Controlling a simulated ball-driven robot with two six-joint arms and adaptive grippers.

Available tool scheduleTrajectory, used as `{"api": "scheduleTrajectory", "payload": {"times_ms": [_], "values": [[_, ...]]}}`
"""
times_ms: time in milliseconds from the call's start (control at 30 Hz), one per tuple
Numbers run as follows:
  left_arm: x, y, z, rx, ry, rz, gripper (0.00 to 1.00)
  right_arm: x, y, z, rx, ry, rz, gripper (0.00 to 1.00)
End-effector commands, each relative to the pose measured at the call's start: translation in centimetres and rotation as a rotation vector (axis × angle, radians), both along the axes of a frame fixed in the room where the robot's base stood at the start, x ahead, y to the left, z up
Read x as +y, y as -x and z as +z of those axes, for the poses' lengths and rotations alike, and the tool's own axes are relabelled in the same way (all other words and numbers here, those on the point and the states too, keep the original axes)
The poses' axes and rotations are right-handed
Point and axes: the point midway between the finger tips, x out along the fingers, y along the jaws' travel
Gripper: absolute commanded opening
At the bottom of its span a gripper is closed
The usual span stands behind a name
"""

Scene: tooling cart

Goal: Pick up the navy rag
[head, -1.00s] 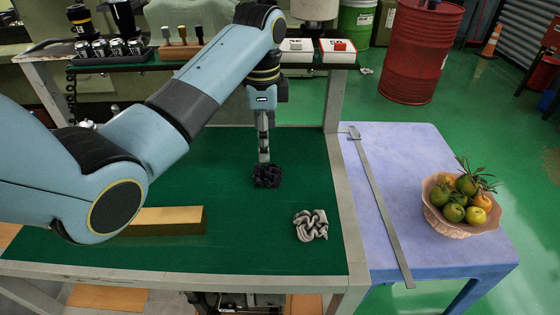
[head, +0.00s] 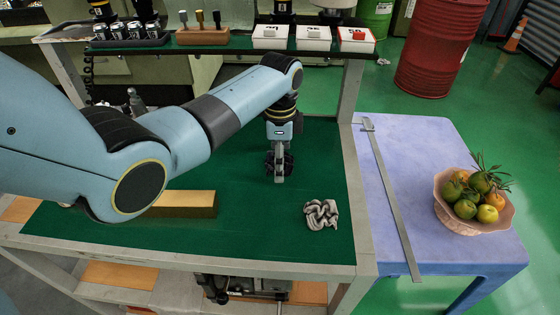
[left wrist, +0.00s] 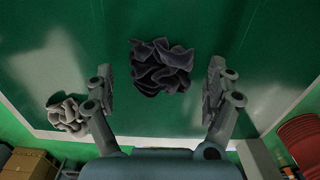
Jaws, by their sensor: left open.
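The navy rag is a dark crumpled cloth on the green mat. It shows whole in the left wrist view (left wrist: 161,66), between the two open fingers and slightly beyond their tips. In the head view the rag (head: 289,163) is partly hidden behind my left gripper (head: 279,172), which points down at it. My left gripper also shows in the left wrist view (left wrist: 163,84), open, with a finger on either side of the rag. I cannot tell whether the fingers touch it. My right gripper is in neither view.
A grey rag (head: 321,214) lies to the right on the green mat (head: 240,235). A brass block (head: 187,204) lies to the left under my left arm. A blue table (head: 420,160) beside the cart holds a long caliper (head: 391,205) and a fruit bowl (head: 470,218).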

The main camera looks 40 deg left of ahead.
Motion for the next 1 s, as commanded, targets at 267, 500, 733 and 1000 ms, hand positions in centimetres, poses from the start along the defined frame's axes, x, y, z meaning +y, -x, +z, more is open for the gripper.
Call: {"api": "scheduleTrajectory", "payload": {"times_ms": [267, 500, 733, 1000], "values": [[0.0, 0.0, 0.0, 0.000, 0.000, 0.000, 0.63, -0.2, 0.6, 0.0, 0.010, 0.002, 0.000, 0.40], [0.0, 0.0, 0.1, 0.000, 0.000, 0.000, 0.32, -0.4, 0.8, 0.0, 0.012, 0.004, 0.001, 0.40], [0.0, 0.0, 0.1, 0.000, 0.000, 0.000, 0.28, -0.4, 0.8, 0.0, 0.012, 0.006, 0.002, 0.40], [0.0, -0.1, 1.8, -0.002, 0.000, 0.001, 0.28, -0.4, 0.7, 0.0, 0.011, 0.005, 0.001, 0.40]]}}
